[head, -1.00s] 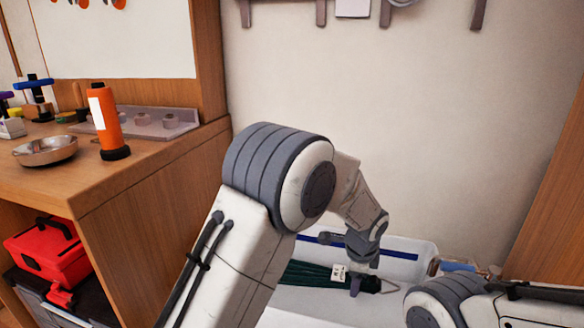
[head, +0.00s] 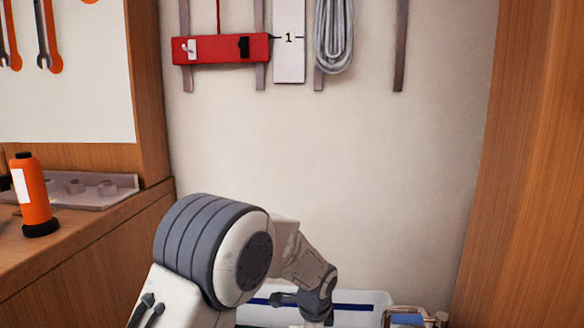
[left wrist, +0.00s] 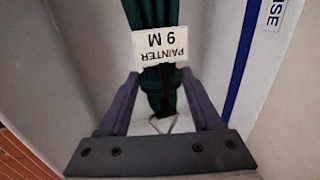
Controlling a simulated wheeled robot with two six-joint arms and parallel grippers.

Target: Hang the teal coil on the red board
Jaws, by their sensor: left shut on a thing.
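The red board (head: 222,48) hangs on the wall at upper left of the head view, with a pale hook at its left and a black one at its right. In the left wrist view the dark teal coil (left wrist: 150,12) carries a tag (left wrist: 160,46) reading "PAINTER 9 M" and has a metal ring at its near end. My left gripper (left wrist: 161,88) is shut on the coil just below the tag. In the head view the coil and the left fingertips are out of frame below. My right gripper is not in view.
A white tub (head: 350,299) with a blue stripe stands low by the wall. The counter with an orange bottle (head: 32,195) is at left, a wooden side panel (head: 530,170) at right. The wall between is bare.

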